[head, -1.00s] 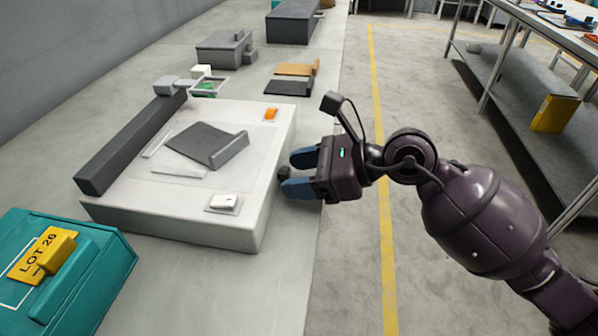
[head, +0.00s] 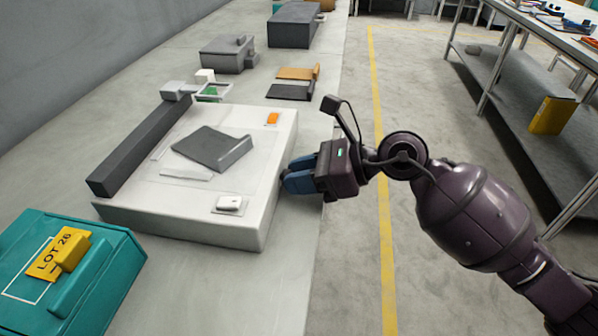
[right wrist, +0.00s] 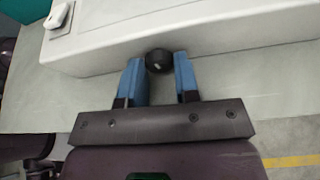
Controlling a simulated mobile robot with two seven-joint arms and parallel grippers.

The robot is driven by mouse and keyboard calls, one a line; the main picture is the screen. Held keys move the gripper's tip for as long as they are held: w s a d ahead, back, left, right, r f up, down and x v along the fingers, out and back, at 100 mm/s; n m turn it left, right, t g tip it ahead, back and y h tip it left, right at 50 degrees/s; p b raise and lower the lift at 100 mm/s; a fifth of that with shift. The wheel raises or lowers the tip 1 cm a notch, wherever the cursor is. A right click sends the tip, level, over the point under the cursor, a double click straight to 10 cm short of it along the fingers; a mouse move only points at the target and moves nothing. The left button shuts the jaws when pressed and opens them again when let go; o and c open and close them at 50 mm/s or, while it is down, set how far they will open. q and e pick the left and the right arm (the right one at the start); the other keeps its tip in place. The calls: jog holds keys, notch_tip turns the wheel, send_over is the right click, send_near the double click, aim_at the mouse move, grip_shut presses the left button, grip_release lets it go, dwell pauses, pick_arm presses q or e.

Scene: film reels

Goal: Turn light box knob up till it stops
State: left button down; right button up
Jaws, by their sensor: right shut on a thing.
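The white light box (head: 180,226) lies flat on the bench in the head view. Its round black knob (right wrist: 160,60) is on the side wall facing my right arm and shows in the right wrist view, with a small pale mark on its face. My right gripper (head: 287,180) is at that wall, and its blue fingers (right wrist: 160,72) are shut on the knob, one at each side. In the head view the fingers hide the knob. My left gripper is not in view.
On the light box are a dark grey plate (head: 212,150), a white switch (head: 230,204) and an orange button (head: 272,118). A dark bar (head: 140,145) runs along its far side. A teal case (head: 95,285) lies at the front left. The floor beside the bench is clear.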

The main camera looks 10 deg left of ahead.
jog(key=shift+w+r+m+g+p, duration=0.1)
jog(key=shift+r+m+g+p, duration=0.2)
jog(key=shift+m+g+p, duration=0.15)
jog(key=shift+f+m, duration=0.25)
jog(key=shift+m, duration=0.1)
jog(key=o, duration=0.9)
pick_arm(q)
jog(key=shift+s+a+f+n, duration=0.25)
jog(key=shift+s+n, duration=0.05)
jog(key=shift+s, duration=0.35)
pick_arm(e)
jog(key=shift+d, duration=0.25)
pick_arm(q)
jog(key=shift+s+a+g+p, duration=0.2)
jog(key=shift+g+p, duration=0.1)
jog(key=shift+p, duration=0.3)
pick_arm(e)
jog(key=shift+v, duration=5.15)
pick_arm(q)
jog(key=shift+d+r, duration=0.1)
pick_arm(e)
jog(key=shift+w, duration=0.15)
